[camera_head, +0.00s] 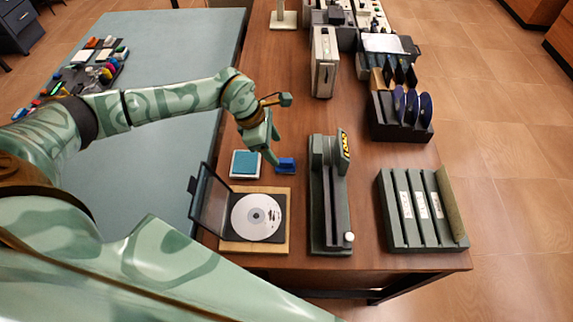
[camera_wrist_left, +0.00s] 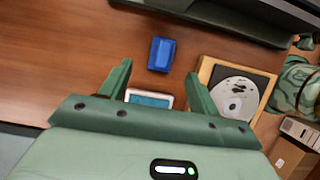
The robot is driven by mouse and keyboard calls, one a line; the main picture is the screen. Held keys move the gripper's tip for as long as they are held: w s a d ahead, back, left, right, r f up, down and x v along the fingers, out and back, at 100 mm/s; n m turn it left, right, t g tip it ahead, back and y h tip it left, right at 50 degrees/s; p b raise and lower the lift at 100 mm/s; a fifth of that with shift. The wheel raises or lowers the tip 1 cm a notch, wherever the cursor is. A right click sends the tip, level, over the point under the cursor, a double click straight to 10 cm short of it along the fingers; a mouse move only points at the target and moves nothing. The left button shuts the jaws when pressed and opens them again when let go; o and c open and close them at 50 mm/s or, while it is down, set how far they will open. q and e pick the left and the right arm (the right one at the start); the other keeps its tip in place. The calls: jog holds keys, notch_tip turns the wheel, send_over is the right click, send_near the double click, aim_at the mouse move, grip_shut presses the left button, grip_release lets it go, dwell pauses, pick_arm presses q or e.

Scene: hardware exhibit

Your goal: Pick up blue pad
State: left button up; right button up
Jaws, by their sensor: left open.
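A small blue block-like pad (camera_head: 286,165) lies on the brown wooden table, right of a flat teal pad in a white frame (camera_head: 245,164). My left gripper (camera_head: 273,152) is open and empty above the table, close to both. In the left wrist view, the blue block (camera_wrist_left: 161,54) shows just beyond and between the open fingertips (camera_wrist_left: 157,76). There the teal pad (camera_wrist_left: 150,99) shows between the fingers, its lower part hidden by the gripper. My right gripper is in neither view.
An open disc case with a disc (camera_head: 257,217) stands in front of the pads. A tall grey-green device (camera_head: 329,210) stands to the right, then a slotted rack (camera_head: 407,212). A teal table (camera_head: 160,140) with small items lies left.

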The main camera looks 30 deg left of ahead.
aim_at(286, 160)
pick_arm(q)
jog(key=x, duration=0.2)
jog(key=b+x, duration=0.1)
jog(key=x, duration=0.3)
jog(key=shift+d+f, duration=0.25)
jog(key=shift+d, duration=0.25)
jog(key=shift+r, duration=0.1)
jog(key=c, duration=1.1)
